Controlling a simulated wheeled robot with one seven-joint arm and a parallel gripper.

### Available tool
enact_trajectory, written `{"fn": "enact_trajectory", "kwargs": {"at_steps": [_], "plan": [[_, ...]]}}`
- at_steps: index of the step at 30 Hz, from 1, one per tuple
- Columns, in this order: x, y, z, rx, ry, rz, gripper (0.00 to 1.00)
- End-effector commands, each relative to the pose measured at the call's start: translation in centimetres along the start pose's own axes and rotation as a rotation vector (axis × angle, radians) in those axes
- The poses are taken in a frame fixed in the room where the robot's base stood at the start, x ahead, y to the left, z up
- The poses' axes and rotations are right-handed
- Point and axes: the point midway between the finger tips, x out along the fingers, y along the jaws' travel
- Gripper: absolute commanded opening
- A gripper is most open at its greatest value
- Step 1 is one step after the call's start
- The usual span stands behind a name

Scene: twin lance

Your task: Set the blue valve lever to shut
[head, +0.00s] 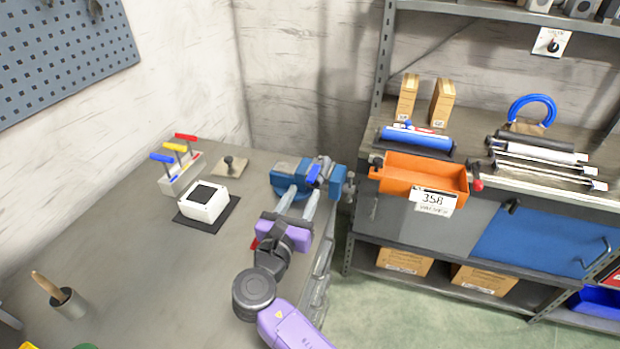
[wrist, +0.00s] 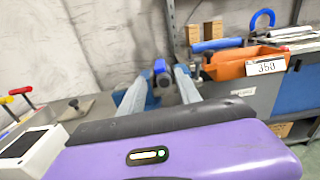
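A light grey valve block (head: 181,176) stands on the left bench with three levers. The blue valve lever (head: 162,158) is nearest, its handle sticking out to the left at the top of its stem. The yellow lever (head: 174,147) and the red lever (head: 185,137) stand behind it. In the wrist view only the red lever (wrist: 20,91) and yellow lever (wrist: 6,100) show at the left edge. My gripper (head: 304,191) is well right of the block, in front of the blue vise (head: 284,184). Its two fingers are spread apart, with nothing visibly held between them.
A white box with a black top (head: 204,201) sits on a dark mat between my gripper and the valve block. A small knob on a wooden plate (head: 229,166) is behind it. An orange bin (head: 420,176) is on the right bench. The front-left bench surface is mostly clear.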

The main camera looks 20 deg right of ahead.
Motion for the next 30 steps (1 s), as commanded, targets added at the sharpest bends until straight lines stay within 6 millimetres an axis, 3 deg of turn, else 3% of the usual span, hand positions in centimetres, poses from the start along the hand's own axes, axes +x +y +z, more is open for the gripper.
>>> {"fn": "enact_trajectory", "kwargs": {"at_steps": [6, 12, 23, 24, 30], "plan": [[3.5, -0.1, 0.1, 0.001, 0.001, -0.002, 0.4], [5.8, 0.0, 0.0, 0.002, 0.0, 0.0, 0.4], [6.5, 0.0, 0.0, 0.004, 0.001, 0.002, 0.4], [6.5, 0.0, 0.0, 0.004, 0.001, 0.002, 0.38], [6.5, 0.0, 0.0, 0.004, 0.001, 0.002, 0.0]]}}
